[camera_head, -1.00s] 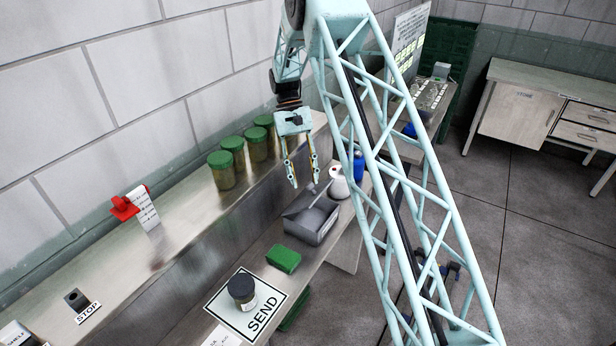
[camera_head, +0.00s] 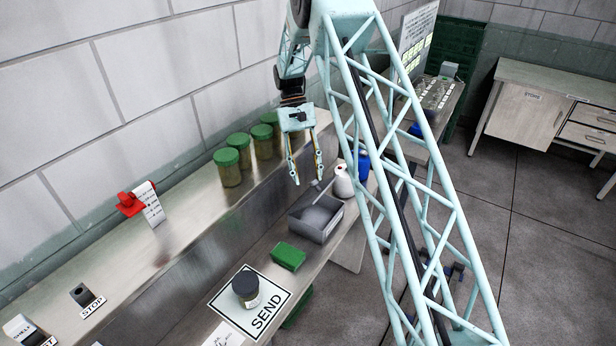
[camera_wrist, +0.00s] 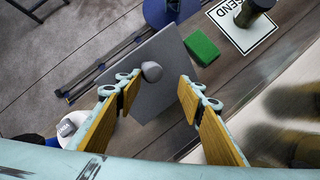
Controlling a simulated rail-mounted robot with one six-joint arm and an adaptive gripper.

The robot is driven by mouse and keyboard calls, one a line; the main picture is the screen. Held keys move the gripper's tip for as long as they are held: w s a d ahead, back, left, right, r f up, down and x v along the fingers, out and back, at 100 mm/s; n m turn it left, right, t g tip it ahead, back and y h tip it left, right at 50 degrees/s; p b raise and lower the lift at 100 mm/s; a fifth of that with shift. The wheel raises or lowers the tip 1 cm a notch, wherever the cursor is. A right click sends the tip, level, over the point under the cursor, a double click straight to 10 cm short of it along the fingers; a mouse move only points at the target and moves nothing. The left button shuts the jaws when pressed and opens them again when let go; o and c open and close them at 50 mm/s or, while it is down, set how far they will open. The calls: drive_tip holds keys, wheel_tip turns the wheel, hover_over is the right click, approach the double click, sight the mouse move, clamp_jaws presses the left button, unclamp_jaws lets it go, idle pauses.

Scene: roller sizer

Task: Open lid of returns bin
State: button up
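A grey box-shaped bin (camera_head: 322,234) stands on the lower bench, past the green block. In the wrist view its flat grey top (camera_wrist: 150,100) shows with a round grey knob (camera_wrist: 152,71) on it. I cannot clearly tell from the head view whether this top is shut. My gripper (camera_head: 305,182) points down above the bin's far side, fingers spread and empty. In the wrist view my gripper (camera_wrist: 154,98) has its fingers on both sides of the knob in the picture, apparently above it and not touching.
A white bottle (camera_head: 343,182) and a blue bottle (camera_head: 363,165) stand close behind the bin. A green block (camera_head: 288,256) and a dark jar (camera_head: 246,288) on the SEND mat (camera_head: 267,318) lie nearer. Green-lidded jars (camera_head: 228,172) line the raised shelf.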

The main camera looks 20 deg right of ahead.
drive_tip(key=v, duration=1.1)
drive_tip(key=shift+d+r, duration=0.1)
drive_tip(key=shift+r, duration=0.05)
